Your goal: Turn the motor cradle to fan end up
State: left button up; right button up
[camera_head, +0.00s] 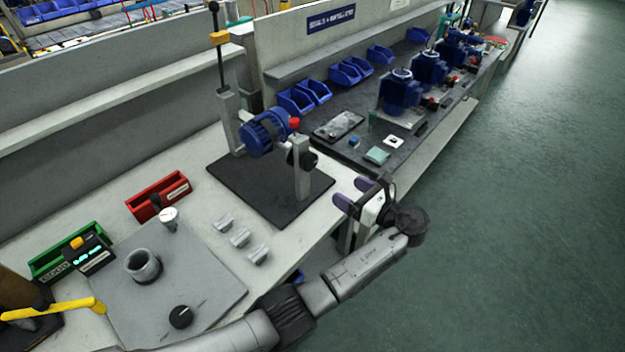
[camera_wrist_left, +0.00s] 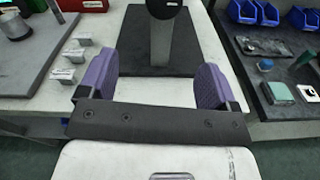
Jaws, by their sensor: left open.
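The motor cradle holds a blue motor (camera_head: 265,132) between a far grey post (camera_head: 229,122) and a near grey post (camera_head: 302,182), on a black base plate (camera_head: 262,196). The motor lies roughly sideways, with a red part (camera_head: 294,123) at its right end. A black round knob (camera_head: 301,158) sits on the near post; its lower part also shows at the top of the left wrist view (camera_wrist_left: 163,8). My left gripper (camera_head: 355,193) is open and empty, in front of the near post and apart from it. Its purple pads face the post in the wrist view. My right gripper is not in view.
Grey blocks (camera_head: 240,238), a red tray (camera_head: 158,196) and a green tray (camera_head: 68,252) are left of the cradle. A grey plate (camera_head: 200,290) holds a ring. Blue bins (camera_head: 295,101) and several motors (camera_head: 400,91) line the bench beyond. The floor at right is clear.

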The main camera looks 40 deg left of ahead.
aim_at(313, 163)
pick_arm(q)
jog(key=shift+y, duration=0.3)
jog(key=a+b, duration=0.1)
jog(key=a, duration=0.3)
jog(key=w+a+b, duration=0.1)
jog(key=a, duration=0.3)
jog(key=a+b, duration=0.1)
jog(key=a, duration=0.4)
jog(key=shift+w+r, duration=0.25)
jog(key=shift+r, duration=0.15)
jog(key=shift+a, duration=0.2)
jog(key=shift+m, duration=0.3)
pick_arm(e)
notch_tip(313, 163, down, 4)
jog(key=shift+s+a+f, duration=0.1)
pick_arm(q)
jog(key=shift+c, duration=0.5)
jog(key=c, duration=1.2)
jog(key=shift+a, duration=0.15)
